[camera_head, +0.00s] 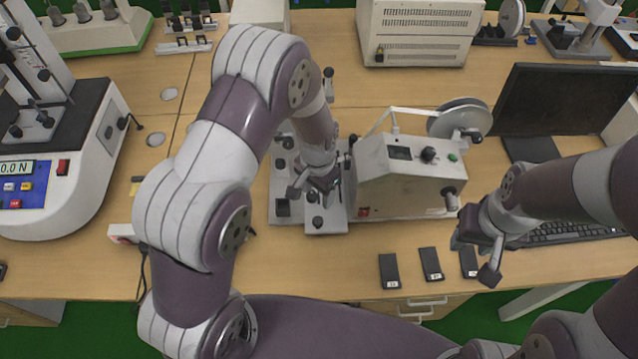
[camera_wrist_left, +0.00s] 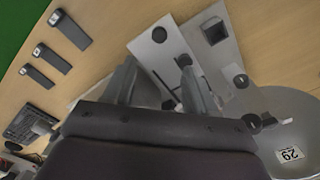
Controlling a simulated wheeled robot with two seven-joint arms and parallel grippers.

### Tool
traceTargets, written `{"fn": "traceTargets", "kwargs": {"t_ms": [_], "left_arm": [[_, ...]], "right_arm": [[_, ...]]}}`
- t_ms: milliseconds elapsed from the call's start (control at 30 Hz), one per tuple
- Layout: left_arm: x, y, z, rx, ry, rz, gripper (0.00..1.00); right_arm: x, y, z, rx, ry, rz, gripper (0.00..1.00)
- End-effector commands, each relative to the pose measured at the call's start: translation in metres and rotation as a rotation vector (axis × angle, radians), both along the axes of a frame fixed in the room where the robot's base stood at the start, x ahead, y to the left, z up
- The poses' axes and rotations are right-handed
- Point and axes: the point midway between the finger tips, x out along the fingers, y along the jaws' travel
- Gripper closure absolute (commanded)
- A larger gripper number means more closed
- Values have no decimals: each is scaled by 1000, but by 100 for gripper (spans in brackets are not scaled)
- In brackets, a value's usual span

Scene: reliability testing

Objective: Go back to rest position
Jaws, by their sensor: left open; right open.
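My left gripper (camera_head: 318,192) hangs over the metal base of a bench testing machine (camera_head: 410,188) in the middle of the table. Its two fingers (camera_wrist_left: 158,88) stand apart in the left wrist view, with a plate of the machine (camera_wrist_left: 158,45) beyond them and nothing seen held. My right gripper (camera_head: 480,248) is open and empty over the front right of the table, close to the rightmost of three small black devices. Its arm comes in from the right.
The black devices (camera_head: 389,271) lie in a row near the table's front edge (camera_head: 330,293). A force tester (camera_head: 60,160) stands at the left. A monitor (camera_head: 555,98) and keyboard (camera_head: 575,233) are at the right. A vented box (camera_head: 418,32) stands at the back.

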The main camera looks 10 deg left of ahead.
Motion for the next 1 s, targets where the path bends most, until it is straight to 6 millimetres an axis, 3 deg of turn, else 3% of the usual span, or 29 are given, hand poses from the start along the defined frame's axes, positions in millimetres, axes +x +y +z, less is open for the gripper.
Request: {"fn": "traceTargets", "kwargs": {"t_ms": [267,333,367,633,700,800,1000], "left_arm": [[0,0,0,0,0,17,44],[-18,3,-4,9,42,75,44],[-31,6,1,15,62,106,44],[-124,52,99,-7,-16,436,44],[-132,59,114,-22,-68,466,44],[-125,64,126,-35,-118,484,44],[-125,64,126,-34,-116,485,44]], "right_arm": [[0,0,0,0,0,0,57],[0,0,0,0,0,0,57],[0,0,0,0,0,0,57],[0,0,-16,0,0,0,57],[0,0,-18,0,0,0,57],[0,0,-19,0,0,0,57],[0,0,-18,0,0,0,57]]}}
